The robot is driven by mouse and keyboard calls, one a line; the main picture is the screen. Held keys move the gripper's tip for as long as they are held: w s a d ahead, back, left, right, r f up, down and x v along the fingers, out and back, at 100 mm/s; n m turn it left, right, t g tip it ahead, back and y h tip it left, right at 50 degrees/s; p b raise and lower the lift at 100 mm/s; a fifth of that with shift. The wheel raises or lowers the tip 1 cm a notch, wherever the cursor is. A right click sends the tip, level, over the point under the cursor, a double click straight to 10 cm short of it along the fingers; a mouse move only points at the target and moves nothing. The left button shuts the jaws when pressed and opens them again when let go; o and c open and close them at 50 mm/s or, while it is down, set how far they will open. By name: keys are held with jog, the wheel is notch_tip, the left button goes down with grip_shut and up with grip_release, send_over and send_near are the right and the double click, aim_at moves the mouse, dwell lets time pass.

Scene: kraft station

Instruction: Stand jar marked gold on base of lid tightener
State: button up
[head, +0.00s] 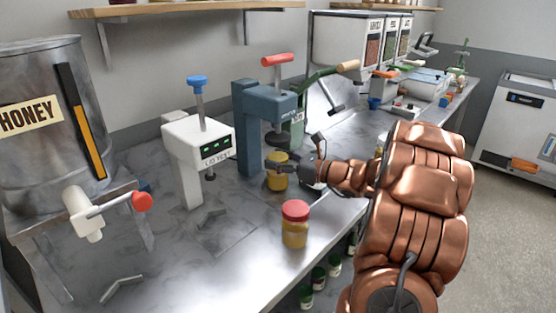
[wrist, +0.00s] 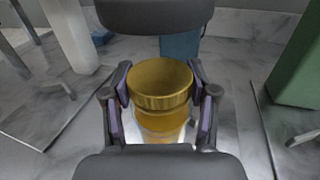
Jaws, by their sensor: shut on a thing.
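The gold-lidded jar (head: 277,180) is at the foot of the blue lid tightener (head: 250,122), below its press head. In the wrist view the jar (wrist: 160,85) shows its gold lid and amber contents upright between my fingers. My gripper (head: 284,167) is shut on the jar, one finger on each side; it also shows in the wrist view (wrist: 160,88). The tightener's blue column (wrist: 181,46) is behind the jar in the wrist view. I cannot tell whether the jar's bottom touches the base.
A red-lidded jar (head: 295,226) stands near the counter's front edge. The white lid tester (head: 197,145) is left of the tightener, and a green lever press (head: 305,110) is to its right. A honey tank (head: 45,140) stands far left. Bare counter (head: 180,265) lies in front.

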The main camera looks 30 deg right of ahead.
jog(key=shift+f, duration=0.2)
jog(key=o, duration=1.5)
jog(key=shift+r, duration=0.1)
jog(key=b+v, duration=0.1)
jog(key=v, duration=1.1)
jog(key=shift+d+r, duration=0.1)
jog(key=shift+r, duration=0.1)
